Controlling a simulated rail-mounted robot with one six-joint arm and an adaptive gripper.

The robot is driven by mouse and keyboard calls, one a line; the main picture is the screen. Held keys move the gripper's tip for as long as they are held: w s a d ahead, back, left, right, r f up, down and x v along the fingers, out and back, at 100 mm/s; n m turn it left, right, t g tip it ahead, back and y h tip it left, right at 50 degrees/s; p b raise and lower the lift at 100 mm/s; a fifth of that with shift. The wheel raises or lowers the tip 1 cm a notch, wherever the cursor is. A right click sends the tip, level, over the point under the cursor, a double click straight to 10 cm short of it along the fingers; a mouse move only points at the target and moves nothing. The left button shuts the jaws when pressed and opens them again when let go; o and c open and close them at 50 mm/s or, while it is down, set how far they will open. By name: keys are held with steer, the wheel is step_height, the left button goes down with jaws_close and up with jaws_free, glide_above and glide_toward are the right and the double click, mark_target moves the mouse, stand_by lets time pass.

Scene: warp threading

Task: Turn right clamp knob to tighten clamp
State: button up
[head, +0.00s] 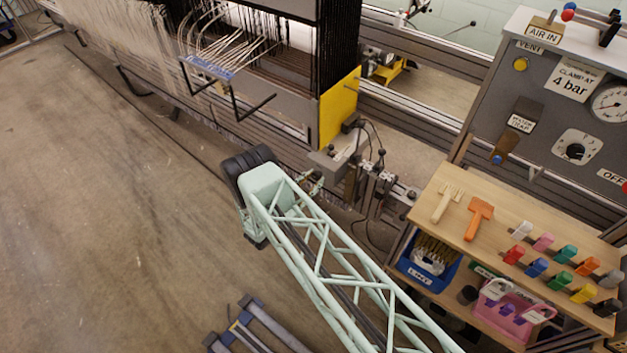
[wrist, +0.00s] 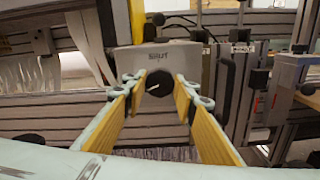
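The clamp knob (wrist: 159,83) is round and black with a white mark, on a grey clamp block (wrist: 125,60) in the wrist view. My gripper (wrist: 160,80) has two yellow-padded fingers standing apart, one on each side of the knob. The fingertips are very close to the knob's sides; I cannot make out firm contact. In the head view, the clamp area (head: 325,160) lies below the yellow panel. My arm's rounded joint and lattice link partly cover that area, and the knob is not clear there.
A yellow panel (head: 339,108) and the loom's dark threads stand behind the clamp. Black handles and posts (head: 380,180) stand to its right. A wooden shelf (head: 455,222) with tools and a grey control panel (head: 545,85) are farther right. The floor at left is open.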

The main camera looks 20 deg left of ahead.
steer(key=shift+f+m+b, duration=0.1)
steer(key=shift+m+b, duration=0.2)
steer(key=shift+m, duration=0.3)
steer(key=m+b, duration=0.1)
steer(key=m, duration=0.3)
steer(key=m+b, duration=0.1)
steer(key=m, duration=0.4)
steer(key=shift+b, duration=0.3)
steer(key=m, duration=0.5)
steer(key=shift+m+b, duration=0.3)
steer(key=shift+b, duration=0.05)
steer(key=shift+m, duration=2.6)
steer(key=o, duration=0.9)
